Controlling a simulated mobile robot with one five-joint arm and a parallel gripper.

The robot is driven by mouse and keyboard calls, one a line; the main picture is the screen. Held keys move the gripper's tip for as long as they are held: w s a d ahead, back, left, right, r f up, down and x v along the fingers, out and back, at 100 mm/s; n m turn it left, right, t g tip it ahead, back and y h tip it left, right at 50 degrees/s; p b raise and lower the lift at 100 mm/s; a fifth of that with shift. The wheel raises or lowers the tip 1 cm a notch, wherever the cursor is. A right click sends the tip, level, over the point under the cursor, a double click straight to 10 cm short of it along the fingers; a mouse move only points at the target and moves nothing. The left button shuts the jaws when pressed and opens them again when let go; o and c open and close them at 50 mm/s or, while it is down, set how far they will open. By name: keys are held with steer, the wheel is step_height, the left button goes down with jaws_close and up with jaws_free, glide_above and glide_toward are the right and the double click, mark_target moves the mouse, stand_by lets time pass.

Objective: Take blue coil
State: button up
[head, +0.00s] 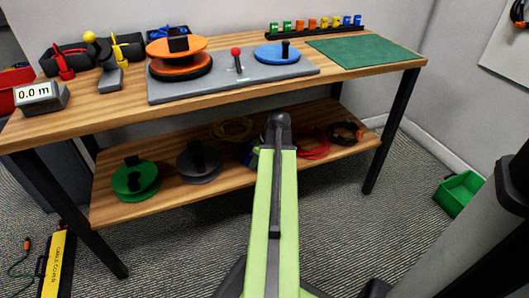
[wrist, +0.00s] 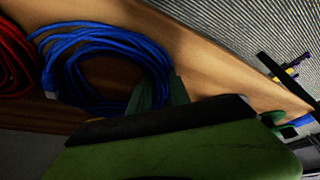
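The blue coil (wrist: 105,45) lies on the wooden lower shelf and fills the upper left of the wrist view. In the head view only a small blue part (head: 246,153) shows to the left of my arm, which hides the rest. My gripper (wrist: 160,92) shows in the wrist view at the coil's right edge, with its dark green fingers pointing toward the shelf. The fingers overlap the coil's edge in the picture. I cannot tell whether they touch the cable or how far apart they are. In the head view my gripper is hidden behind my arm.
A red coil (head: 313,145) lies right of the blue one, with a black coil (head: 345,133) beyond. A yellow coil (head: 232,129), a grey reel (head: 198,163) and a green reel (head: 135,179) are to the left. The wooden workbench top (head: 105,112) overhangs the shelf.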

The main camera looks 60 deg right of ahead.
jaws_close()
stand_by(1.0)
